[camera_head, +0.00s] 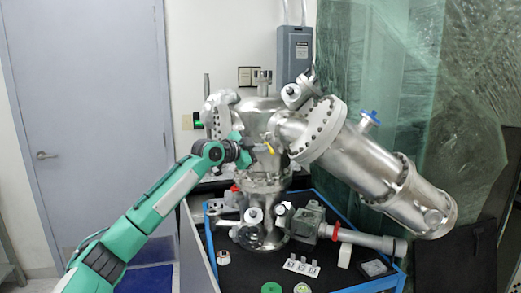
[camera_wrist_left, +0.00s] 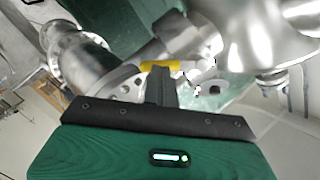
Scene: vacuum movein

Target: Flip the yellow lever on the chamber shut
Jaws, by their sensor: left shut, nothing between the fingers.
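The chamber (camera_head: 263,118) is a shiny steel vessel with bolted flanges, in the middle of the head view. Its small yellow lever (camera_head: 270,147) shows on the front, just right of my left gripper (camera_head: 254,147). In the left wrist view the yellow lever (camera_wrist_left: 160,65) lies crosswise right at the tips of my left gripper (camera_wrist_left: 160,72). The shut, empty fingers hide part of it. I cannot tell whether they touch it. My right gripper is in neither view.
A large steel cylinder (camera_head: 370,170) juts out to the lower right of the chamber. Below is a blue-edged cart (camera_head: 333,205) with a black top and several small parts. A grey door (camera_head: 85,110) stands at the left, and greenish plastic sheeting (camera_head: 400,75) hangs at the right.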

